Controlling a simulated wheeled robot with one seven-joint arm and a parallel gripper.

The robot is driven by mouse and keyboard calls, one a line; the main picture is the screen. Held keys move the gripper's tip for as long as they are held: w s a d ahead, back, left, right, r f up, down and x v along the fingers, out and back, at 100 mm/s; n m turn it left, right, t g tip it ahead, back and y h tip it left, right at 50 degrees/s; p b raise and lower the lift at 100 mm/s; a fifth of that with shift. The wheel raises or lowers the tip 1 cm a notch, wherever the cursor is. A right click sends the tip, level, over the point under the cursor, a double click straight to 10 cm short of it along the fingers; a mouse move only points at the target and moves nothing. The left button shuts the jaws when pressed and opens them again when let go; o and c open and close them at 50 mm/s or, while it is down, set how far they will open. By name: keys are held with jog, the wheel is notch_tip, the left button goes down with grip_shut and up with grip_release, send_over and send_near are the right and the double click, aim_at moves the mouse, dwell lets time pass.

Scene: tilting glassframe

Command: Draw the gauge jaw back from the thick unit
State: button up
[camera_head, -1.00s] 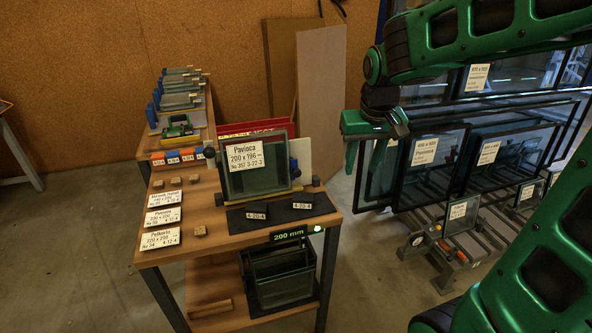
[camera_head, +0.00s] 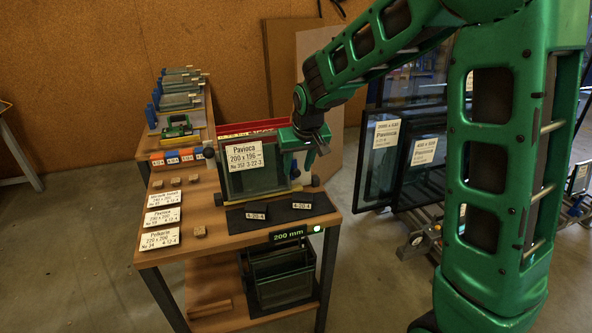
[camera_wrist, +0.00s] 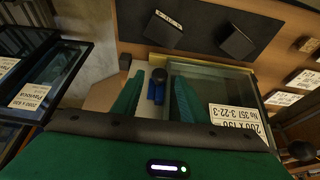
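The glass unit labelled Pavioca 200 x 196 (camera_head: 250,182) stands upright on the bench, and part of it shows in the wrist view (camera_wrist: 215,75). At its right end is the gauge jaw, seen in the wrist view as a blue block (camera_wrist: 156,93) with a black knob (camera_wrist: 159,74). My gripper (camera_head: 309,160) is at the unit's right end and hides most of the jaw in the head view. In the wrist view my gripper (camera_wrist: 159,80) is open, its green fingers on either side of the knob and blue block. I cannot tell whether either finger touches them.
A green display (camera_head: 288,234) reads 200 mm at the bench's front edge, beside a lit green lamp. Dark pads (camera_head: 280,211) with small tags lie before the unit. White labels (camera_head: 162,217) lie at left. Racked glass units (camera_head: 400,150) stand at right. A red bin is behind.

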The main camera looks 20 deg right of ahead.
jog(key=shift+x, duration=0.95)
grip_shut()
